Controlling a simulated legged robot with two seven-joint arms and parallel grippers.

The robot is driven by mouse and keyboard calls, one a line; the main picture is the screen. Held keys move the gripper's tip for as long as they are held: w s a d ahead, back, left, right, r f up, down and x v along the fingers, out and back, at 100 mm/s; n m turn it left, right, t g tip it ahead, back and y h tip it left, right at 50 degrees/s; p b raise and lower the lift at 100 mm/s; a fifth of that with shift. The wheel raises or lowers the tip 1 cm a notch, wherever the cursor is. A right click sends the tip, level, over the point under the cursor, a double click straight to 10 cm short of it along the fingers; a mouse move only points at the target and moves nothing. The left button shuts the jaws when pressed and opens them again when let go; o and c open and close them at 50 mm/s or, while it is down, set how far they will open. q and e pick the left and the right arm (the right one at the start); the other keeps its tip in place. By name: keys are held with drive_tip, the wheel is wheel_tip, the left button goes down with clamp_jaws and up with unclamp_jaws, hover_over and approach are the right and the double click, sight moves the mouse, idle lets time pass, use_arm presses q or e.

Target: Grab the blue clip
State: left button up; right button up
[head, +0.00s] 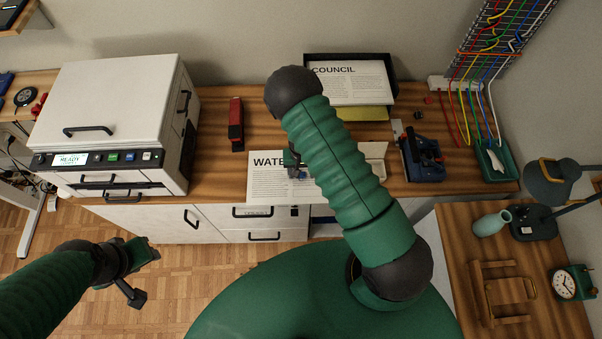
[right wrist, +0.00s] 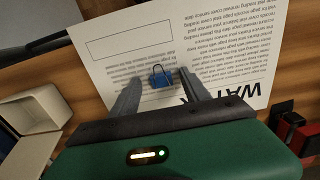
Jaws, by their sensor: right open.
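The blue clip (right wrist: 161,77) is a small binder clip with dark wire handles. It lies on the white WATER sheet (right wrist: 110,45) and lies between the two fingertips of my right gripper (right wrist: 160,80), which is open; a gap shows on each side of the clip. In the head view the sheet (head: 265,184) lies at the desk's front edge, with the right gripper (head: 293,170) over it. The clip is a small blue patch there (head: 303,173), partly hidden by my arm. My left gripper (head: 146,274) is open and empty, over the floor in front of the cabinet.
A white printer-like machine (head: 110,105) stands at the desk's left, with a red stapler (head: 236,124) beside it. A black paper tray (head: 319,62) is behind my right arm. An open beige box (head: 374,152) and a blue-black hole punch (head: 421,157) stand to the right.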

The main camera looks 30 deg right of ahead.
drive_tip(key=shift+a, duration=0.3)
drive_tip(key=c, duration=0.9)
drive_tip(key=shift+d, duration=0.1)
clamp_jaws()
drive_tip(key=shift+d, duration=0.1)
drive_tip(key=shift+r, duration=0.15)
